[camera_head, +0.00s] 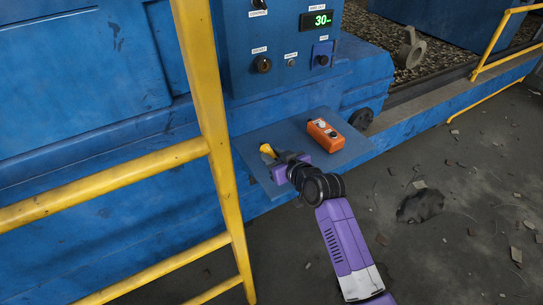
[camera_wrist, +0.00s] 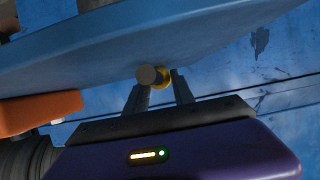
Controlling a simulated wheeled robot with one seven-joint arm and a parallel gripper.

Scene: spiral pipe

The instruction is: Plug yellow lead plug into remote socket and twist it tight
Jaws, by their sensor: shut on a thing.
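My gripper (camera_head: 272,155) is over the left part of the blue shelf, shut on the yellow lead plug (camera_head: 266,149). In the wrist view the plug (camera_wrist: 164,77) sits between the two grey fingertips (camera_wrist: 160,85), with a brownish round end towards the camera. The upright blue panel (camera_head: 285,85) behind and above the shelf carries several dark round fittings: one at left (camera_head: 262,64), a small one in the middle (camera_head: 291,63) and one at right (camera_head: 323,60). Their labels are too small to read surely, so I cannot tell which is the remote socket. The plug is apart from the panel.
An orange control box (camera_head: 325,134) lies on the right of the blue shelf (camera_head: 255,172); it shows in the wrist view (camera_wrist: 40,112). A yellow railing (camera_head: 212,110) stands close on the left. A green display (camera_head: 320,19) reads 30. The floor at right holds rubble and a dark lump (camera_head: 420,206).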

